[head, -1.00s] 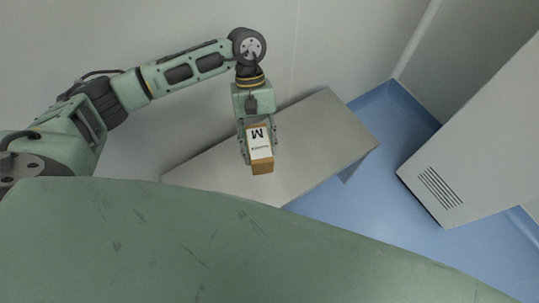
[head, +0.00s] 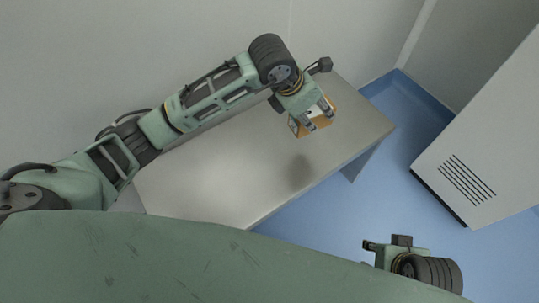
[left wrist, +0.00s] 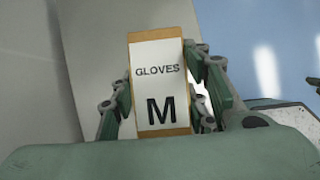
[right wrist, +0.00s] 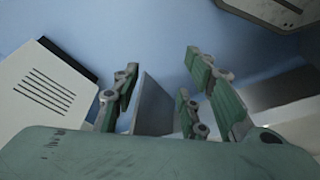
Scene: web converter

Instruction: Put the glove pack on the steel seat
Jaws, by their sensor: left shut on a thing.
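The glove pack (head: 295,127) is a small orange-brown box with a white label. My left gripper (head: 318,115) is shut on it and covers part of it in the head view. In the left wrist view the pack (left wrist: 160,85) sits between the fingers, its label reading GLOVES M. The steel seat (head: 210,175) is a long flat grey bench top along the wall. The pack is over its right part, with a dark shadow on the seat below, apparently held above it. My right gripper (head: 370,251) is over the floor at lower right; its fingers (right wrist: 160,85) are apart and empty.
A white cabinet (head: 480,150) with a vent stands at the right; it also shows in the right wrist view (right wrist: 45,90). Blue floor (head: 370,200) lies between seat and cabinet. The wall is behind the seat. The seat's visible top is otherwise bare.

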